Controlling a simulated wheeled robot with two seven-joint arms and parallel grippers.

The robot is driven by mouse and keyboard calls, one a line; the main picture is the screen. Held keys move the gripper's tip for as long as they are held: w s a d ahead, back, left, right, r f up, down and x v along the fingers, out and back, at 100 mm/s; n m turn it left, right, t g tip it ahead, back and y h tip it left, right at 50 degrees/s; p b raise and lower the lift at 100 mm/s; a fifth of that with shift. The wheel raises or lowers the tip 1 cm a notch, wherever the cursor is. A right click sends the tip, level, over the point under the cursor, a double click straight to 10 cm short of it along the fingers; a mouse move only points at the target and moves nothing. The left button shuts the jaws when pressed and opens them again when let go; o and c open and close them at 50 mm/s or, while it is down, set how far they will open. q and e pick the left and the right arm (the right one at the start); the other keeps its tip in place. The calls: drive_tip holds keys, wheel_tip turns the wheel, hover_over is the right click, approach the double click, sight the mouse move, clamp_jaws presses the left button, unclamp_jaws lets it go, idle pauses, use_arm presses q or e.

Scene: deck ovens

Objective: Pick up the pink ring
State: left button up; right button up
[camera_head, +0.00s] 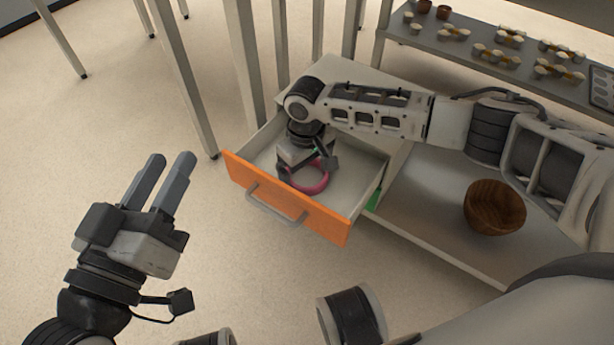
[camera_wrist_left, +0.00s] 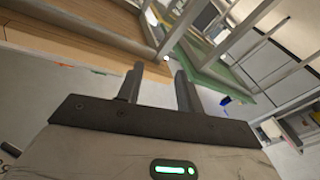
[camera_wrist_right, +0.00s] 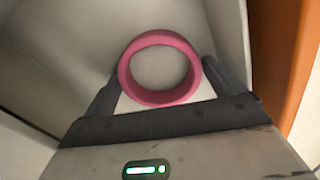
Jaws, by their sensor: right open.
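The pink ring (camera_head: 310,186) is inside the open drawer with the orange front (camera_head: 272,200). In the right wrist view the pink ring (camera_wrist_right: 124,72) lies between and just beyond the fingertips of my right gripper (camera_wrist_right: 158,80), which is open. In the head view my right gripper (camera_head: 305,168) reaches down into the drawer, over the ring, and hides part of it. I cannot tell if a finger touches the ring. My left gripper (camera_head: 172,180) is open and empty, out over the floor left of the drawer; its fingers also show in the left wrist view (camera_wrist_left: 160,85).
A wooden bowl (camera_head: 495,208) stands on the grey surface (camera_head: 425,190) right of the drawer. A shelf (camera_head: 410,42) at the back right carries several small items and cups. Metal legs (camera_head: 185,85) stand behind the drawer. The floor at left is clear.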

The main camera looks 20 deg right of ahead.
drive_tip(key=c, duration=0.7)
drive_tip(key=shift+c, duration=0.2)
drive_tip(key=shift+r, duration=0.1)
